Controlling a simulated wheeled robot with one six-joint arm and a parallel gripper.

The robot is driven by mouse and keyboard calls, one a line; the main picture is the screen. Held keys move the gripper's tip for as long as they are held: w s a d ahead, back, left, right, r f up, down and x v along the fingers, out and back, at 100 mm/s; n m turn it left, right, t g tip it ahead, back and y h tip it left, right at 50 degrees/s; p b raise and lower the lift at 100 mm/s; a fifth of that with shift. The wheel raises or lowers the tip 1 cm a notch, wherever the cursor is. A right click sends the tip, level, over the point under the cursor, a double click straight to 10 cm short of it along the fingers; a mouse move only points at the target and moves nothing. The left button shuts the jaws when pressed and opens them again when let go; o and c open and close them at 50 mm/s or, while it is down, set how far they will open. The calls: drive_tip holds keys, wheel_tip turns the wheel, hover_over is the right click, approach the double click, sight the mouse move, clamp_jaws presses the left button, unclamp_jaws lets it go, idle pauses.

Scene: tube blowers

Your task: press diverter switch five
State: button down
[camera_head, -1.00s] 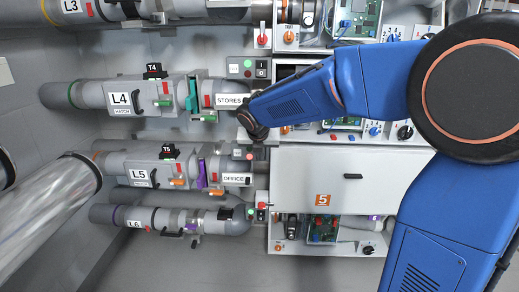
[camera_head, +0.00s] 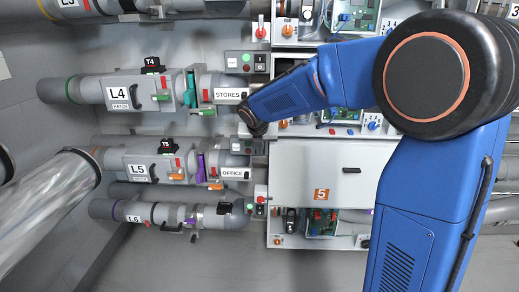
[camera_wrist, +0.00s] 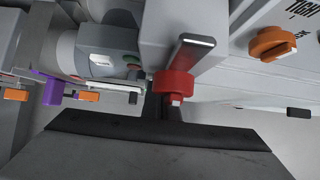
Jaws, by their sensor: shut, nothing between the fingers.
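The L5 pipe (camera_head: 139,172) runs to the OFFICE label (camera_head: 233,173). Beside it is a small grey control box (camera_head: 239,147), partly hidden by my arm. In the wrist view, a grey box (camera_wrist: 98,60) left of my gripper carries a green and a red light and a dark part at its top; I cannot make out a number. My gripper (camera_wrist: 163,104) is shut and empty, its dark fingers pointing away from the camera. A red knob with a grey lever (camera_wrist: 174,84) overlaps the fingertips in view; I cannot tell whether they touch. In the head view the fingers are hidden.
A similar box with a black rocker switch (camera_head: 260,62) is by the STORES label (camera_head: 230,94). Another switch box (camera_head: 260,200) is below. A white panel marked 5 (camera_head: 321,194) is right of it. An orange knob (camera_wrist: 268,43) sticks out at the right. Purple and orange levers (camera_wrist: 90,97) lie left.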

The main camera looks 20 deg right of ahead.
drive_tip(key=shift+r, duration=0.1)
drive_tip(key=shift+w+r, duration=0.15)
drive_tip(key=shift+r, duration=0.8)
drive_tip(key=s+f+v, duration=0.1)
drive_tip(key=s+v, duration=0.1)
drive_tip(key=v, duration=1)
drive_tip(key=shift+s+a, duration=0.35)
drive_tip(key=shift+s, duration=0.05)
